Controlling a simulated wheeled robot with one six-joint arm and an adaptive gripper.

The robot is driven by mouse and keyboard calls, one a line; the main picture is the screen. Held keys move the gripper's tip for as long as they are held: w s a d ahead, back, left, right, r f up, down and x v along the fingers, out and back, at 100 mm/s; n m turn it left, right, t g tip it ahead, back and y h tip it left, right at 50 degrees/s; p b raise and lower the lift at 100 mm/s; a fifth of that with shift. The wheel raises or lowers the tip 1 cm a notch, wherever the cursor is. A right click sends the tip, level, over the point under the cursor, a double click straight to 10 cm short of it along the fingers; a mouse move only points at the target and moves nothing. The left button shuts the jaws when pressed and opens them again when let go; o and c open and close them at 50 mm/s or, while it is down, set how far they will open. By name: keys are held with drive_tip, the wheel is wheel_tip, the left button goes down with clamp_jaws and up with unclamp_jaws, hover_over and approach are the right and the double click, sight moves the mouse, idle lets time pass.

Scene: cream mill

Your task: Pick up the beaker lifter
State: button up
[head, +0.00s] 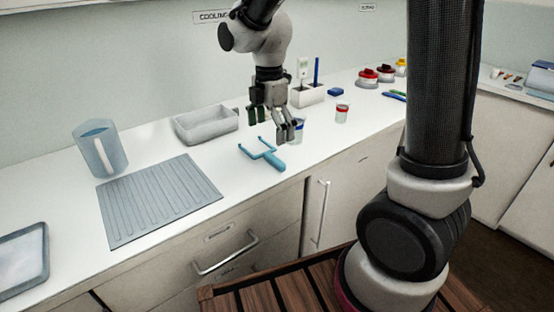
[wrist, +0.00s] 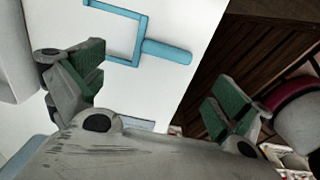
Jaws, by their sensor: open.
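The beaker lifter is a light blue two-pronged fork with a thick handle (head: 265,154), lying flat on the white counter in the head view. Its prongs point up and left and its handle points toward the counter's front edge. It also shows at the top of the wrist view (wrist: 165,50), lying beyond the fingers. My gripper (head: 279,130) is open and empty, above the counter close to the lifter's handle. In the wrist view its green-padded fingers (wrist: 155,95) are spread wide, with nothing between them.
A ridged grey mat (head: 158,200) and a blue-grey jug (head: 100,148) are left of the lifter. A grey tray (head: 206,124) stands behind it. Small red-banded (head: 342,113) and blue-banded cups (head: 299,130) stand to the right. The counter's front edge is close to the handle.

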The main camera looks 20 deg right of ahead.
sight(272, 157)
drive_tip(key=f, duration=0.7)
drive_tip(key=shift+s+d+f, duration=0.1)
drive_tip(key=shift+s+f, duration=0.1)
drive_tip(key=shift+s, duration=0.05)
drive_tip(key=c, duration=1.2)
drive_tip(key=shift+c, duration=0.2)
